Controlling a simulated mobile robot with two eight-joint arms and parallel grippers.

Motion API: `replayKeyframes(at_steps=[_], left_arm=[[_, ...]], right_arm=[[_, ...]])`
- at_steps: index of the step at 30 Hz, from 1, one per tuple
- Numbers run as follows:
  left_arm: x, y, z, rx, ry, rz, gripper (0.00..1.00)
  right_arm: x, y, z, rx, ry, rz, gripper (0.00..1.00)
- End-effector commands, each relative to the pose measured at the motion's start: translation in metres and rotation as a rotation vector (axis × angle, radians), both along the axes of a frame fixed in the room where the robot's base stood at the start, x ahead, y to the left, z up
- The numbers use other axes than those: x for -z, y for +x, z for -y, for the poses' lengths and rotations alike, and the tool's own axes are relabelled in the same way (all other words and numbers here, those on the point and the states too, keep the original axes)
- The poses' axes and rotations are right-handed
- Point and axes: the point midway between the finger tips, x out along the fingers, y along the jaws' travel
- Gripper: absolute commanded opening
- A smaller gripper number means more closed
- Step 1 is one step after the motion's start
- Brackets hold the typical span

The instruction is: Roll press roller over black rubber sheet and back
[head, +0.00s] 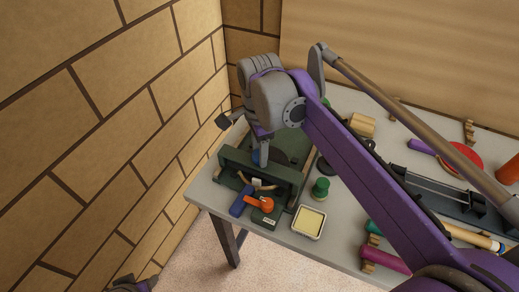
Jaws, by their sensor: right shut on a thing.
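My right gripper (262,155) reaches down over the dark green press (235,156) at the table's left end. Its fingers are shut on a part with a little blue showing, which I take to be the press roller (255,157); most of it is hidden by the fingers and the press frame. A dark flat surface (292,148) lies behind the frame, partly under my arm; I cannot tell whether it is the black rubber sheet. A small part of my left gripper (136,284) shows at the bottom edge, away from the table; its jaws are not clear.
At the press front are an orange-handled part (262,204) and a blue block (240,203). A brick wall (110,120) stands close on the left.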

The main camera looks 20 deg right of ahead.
Motion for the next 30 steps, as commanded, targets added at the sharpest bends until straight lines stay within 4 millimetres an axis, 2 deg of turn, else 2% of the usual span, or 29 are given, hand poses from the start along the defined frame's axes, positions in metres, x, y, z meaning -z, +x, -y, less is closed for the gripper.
replayKeyframes(at_steps=[5,8,21,30], left_arm=[[-0.003,0.001,0.000,0.000,0.000,0.001,0.50],[-0.006,0.001,0.000,0.000,0.000,0.003,0.50],[-0.034,0.007,0.000,0.000,0.000,0.015,0.50],[-0.046,0.011,0.000,0.000,0.000,0.021,0.50]], right_arm=[[-0.001,0.009,0.010,0.003,0.000,0.001,0.00],[-0.001,0.021,0.024,0.005,0.000,0.001,0.00],[-0.003,0.095,0.111,0.003,-0.001,0.002,0.00],[-0.001,0.122,0.143,0.002,0.000,0.001,0.00]])
